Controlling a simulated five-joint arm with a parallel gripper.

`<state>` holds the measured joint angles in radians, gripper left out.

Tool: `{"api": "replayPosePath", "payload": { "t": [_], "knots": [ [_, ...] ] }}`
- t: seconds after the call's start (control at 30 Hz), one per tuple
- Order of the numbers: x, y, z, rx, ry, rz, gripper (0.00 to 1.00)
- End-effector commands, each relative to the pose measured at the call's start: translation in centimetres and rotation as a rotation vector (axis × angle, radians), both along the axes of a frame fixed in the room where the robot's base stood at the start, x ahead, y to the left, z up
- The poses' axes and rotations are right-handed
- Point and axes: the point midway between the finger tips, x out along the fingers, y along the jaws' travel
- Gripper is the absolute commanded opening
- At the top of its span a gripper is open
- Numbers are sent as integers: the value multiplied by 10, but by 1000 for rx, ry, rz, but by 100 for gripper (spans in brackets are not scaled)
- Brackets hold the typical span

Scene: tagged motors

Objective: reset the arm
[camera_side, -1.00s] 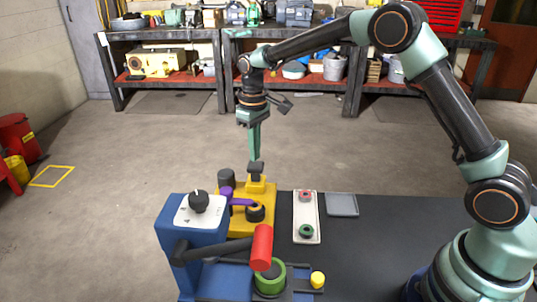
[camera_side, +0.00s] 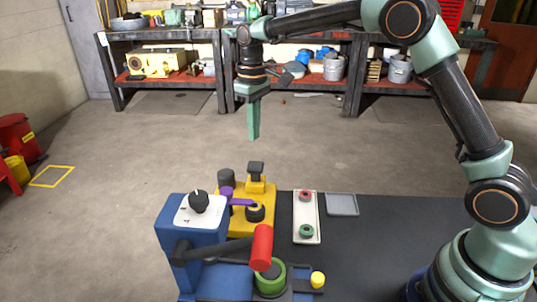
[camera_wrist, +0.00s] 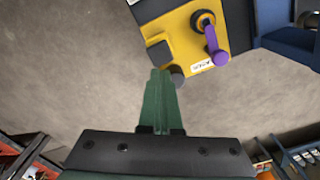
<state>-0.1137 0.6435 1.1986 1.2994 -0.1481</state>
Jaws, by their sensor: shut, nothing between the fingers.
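My gripper (camera_side: 253,136) is shut and empty. It points down in the air above the yellow fixture (camera_side: 244,226), clear of its black-topped post (camera_side: 256,173). In the wrist view my green gripper fingers (camera_wrist: 160,78) lie together, with the yellow fixture (camera_wrist: 190,47) and its purple lever (camera_wrist: 215,46) beyond them. The purple lever also shows in the side view (camera_side: 240,202).
A blue machine (camera_side: 188,228) with a dial and a red-handled lever (camera_side: 262,246) stands at the front. Shelves stand behind.

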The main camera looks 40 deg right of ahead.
Motion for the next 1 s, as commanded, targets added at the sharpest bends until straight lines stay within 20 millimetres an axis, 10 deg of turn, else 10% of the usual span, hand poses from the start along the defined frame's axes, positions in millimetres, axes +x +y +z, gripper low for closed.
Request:
{"api": "replayPosePath", "payload": {
  "t": [0.37,1.0],
  "knots": [
    [-18,-8,28,6,-54,-27,0],
    [-157,-46,93,43,-347,-181,0]
  ]
}}
